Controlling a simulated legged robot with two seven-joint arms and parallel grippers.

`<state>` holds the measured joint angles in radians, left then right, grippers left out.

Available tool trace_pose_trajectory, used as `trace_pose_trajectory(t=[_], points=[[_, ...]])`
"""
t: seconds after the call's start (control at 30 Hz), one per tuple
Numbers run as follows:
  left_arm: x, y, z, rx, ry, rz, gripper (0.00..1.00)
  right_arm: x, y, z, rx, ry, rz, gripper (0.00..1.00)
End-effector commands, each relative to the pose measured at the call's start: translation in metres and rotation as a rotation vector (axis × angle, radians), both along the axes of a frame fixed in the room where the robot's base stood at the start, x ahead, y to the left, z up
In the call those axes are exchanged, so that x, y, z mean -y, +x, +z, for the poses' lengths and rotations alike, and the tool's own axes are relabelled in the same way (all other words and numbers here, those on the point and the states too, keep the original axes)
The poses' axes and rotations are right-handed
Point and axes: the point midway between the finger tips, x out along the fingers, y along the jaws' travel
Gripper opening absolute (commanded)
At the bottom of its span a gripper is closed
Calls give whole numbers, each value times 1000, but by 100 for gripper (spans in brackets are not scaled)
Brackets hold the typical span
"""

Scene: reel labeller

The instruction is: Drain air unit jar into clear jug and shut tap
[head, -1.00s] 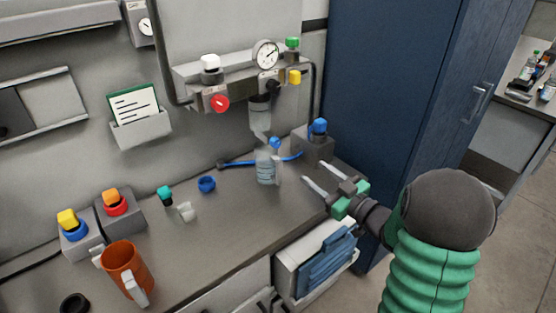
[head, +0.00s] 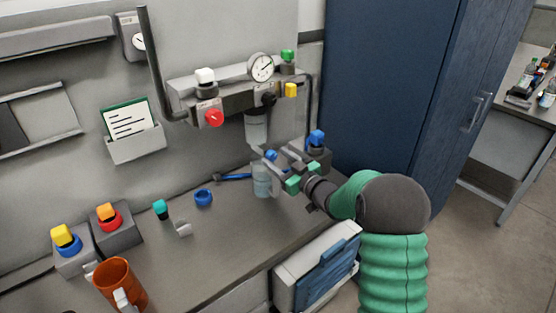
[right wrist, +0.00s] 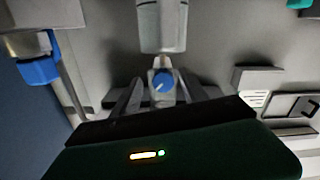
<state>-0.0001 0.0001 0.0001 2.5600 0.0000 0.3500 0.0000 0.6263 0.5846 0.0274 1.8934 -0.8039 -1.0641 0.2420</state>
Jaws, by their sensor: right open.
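The air unit's clear jar (head: 256,128) hangs below the unit with the gauge; its lower end shows at the top of the right wrist view (right wrist: 162,28). Below it sits a small tap with a round blue knob (right wrist: 162,82), partly covered by my gripper in the head view. The clear jug (head: 262,182) stands on the bench under the jar, its upper part hidden by my gripper. My right gripper (head: 274,160) is open at the tap; in the wrist view its fingers (right wrist: 162,88) lie on either side of the knob, contact unclear. My left gripper is out of view.
A grey block with a blue top (head: 317,138) stands right of my gripper.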

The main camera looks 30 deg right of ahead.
Motion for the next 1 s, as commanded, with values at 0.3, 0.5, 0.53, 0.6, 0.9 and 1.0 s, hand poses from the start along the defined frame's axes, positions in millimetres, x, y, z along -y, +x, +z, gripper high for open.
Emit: trace_pose_trajectory(t=[0.3, 0.5, 0.53, 0.6, 0.9, 1.0], points=[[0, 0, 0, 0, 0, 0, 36, -1, 0, 0, 0, -1, 1, 17], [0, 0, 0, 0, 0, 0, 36, -1, 0, 0, 1, 0, 2, 0], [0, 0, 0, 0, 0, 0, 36, -1, 0, 0, 1, 0, 2, 0], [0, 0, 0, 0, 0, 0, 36, -1, 0, 0, 1, -1, 2, 0], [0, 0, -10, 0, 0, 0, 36, 0, 0, -3, 4, -66, 1, 0], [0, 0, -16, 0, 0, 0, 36, 0, -1, -4, 9, -121, 1, 0]])
